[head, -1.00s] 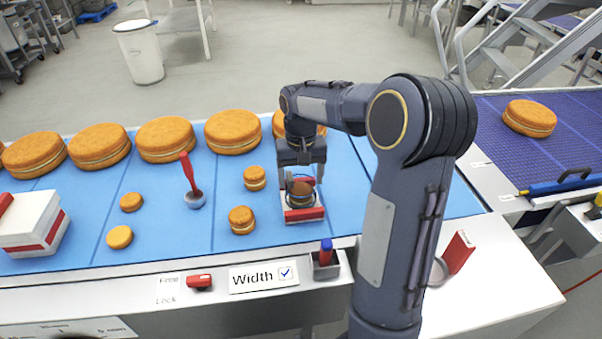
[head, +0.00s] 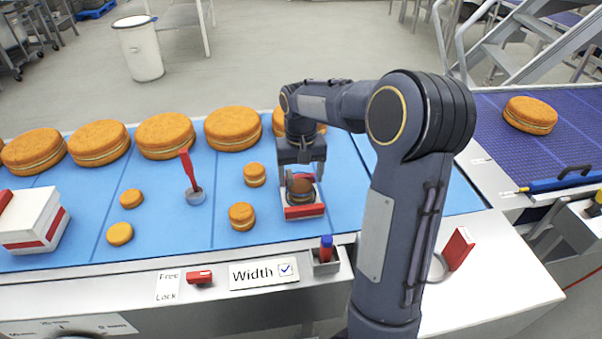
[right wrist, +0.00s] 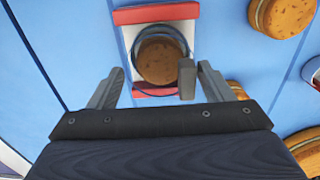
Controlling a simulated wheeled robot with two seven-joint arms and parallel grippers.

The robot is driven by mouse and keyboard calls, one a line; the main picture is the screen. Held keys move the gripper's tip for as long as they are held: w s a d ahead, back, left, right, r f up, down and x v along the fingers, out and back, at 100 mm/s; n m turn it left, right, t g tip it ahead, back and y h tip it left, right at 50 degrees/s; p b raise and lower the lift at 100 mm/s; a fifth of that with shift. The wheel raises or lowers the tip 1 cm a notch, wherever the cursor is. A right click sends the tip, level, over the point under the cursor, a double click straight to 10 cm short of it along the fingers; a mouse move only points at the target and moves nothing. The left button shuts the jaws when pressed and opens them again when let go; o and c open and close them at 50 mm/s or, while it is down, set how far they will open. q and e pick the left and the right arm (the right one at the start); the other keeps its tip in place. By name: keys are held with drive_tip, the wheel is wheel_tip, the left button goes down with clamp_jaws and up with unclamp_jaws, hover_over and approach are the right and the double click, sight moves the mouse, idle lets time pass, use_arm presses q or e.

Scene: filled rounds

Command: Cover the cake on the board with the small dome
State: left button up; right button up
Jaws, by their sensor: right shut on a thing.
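A small brown cake (head: 301,186) sits on a white board with red ends (head: 304,212), on the blue belt. It also shows from above in the right wrist view (right wrist: 159,62). The small dome looks clear; its dark rim (right wrist: 140,38) shows as a ring around the cake. My right gripper (head: 301,176) is over the board, shut on the dome, with its two fingers (right wrist: 160,86) on either side. A grey block (right wrist: 187,80) shows beside the right finger. I cannot tell whether the rim touches the board. My left gripper is out of view.
Several small cakes (head: 242,216) lie left of the board and large cakes (head: 165,137) line the back. A red-handled tool (head: 188,170) stands on the belt. A red and white box (head: 32,222) is at the left. A small holder (head: 325,262) is on the front edge.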

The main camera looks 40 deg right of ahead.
drive_tip(key=shift+f, duration=0.25)
idle(0.4)
drive_tip(key=o, duration=1)
drive_tip(key=shift+o, duration=0.3)
drive_tip(key=shift+r, duration=0.1)
drive_tip(key=shift+r+p, duration=3.05)
drive_tip(key=shift+r, duration=0.4)
